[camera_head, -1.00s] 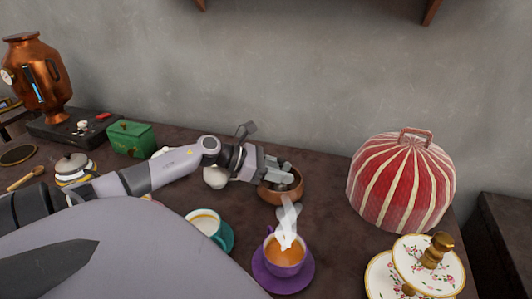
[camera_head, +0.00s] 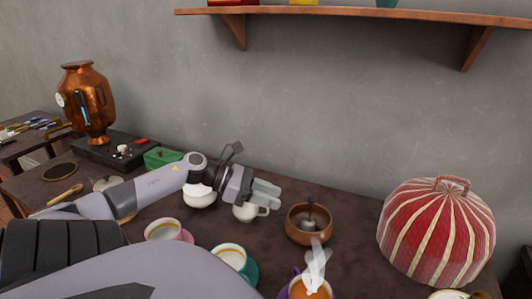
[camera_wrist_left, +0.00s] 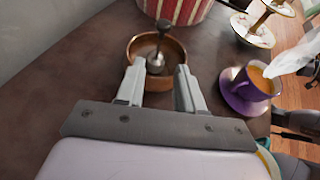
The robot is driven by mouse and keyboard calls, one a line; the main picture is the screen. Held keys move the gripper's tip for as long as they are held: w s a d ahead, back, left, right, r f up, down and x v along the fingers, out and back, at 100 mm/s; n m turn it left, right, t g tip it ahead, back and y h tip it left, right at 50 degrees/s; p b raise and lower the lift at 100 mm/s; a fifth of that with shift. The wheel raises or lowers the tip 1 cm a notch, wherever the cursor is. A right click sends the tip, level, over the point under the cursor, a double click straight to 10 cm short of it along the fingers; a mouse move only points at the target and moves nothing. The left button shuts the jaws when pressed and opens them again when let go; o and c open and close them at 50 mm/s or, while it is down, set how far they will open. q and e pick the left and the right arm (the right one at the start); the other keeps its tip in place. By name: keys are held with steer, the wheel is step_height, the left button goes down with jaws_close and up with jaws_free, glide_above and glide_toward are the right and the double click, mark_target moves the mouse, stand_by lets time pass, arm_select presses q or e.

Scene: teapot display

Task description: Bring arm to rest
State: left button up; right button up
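My left gripper (camera_head: 266,193) reaches in from the left over the table, above and beside a small white jug (camera_head: 245,212). In the left wrist view its two fingers (camera_wrist_left: 161,85) are spread apart with nothing between them. A copper bowl (camera_head: 303,237) with a metal utensil (camera_head: 310,212) standing in it is just beyond the fingertips; it also shows in the left wrist view (camera_wrist_left: 135,50). My right gripper is not in view.
A red striped tea cosy (camera_head: 437,232) stands at the right. A steaming purple cup (camera_head: 297,290), a teal cup (camera_head: 232,258) and a pink-saucered cup (camera_head: 163,231) stand in front. A copper urn (camera_head: 88,108) is at the left, a shelf (camera_head: 350,17) on the wall.

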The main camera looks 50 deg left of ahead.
arm_select(q)
steer(key=shift+s+a+r, duration=0.15)
steer(key=shift+s+a, duration=0.05)
steer(key=shift+s, duration=0.1)
stand_by(0.4)
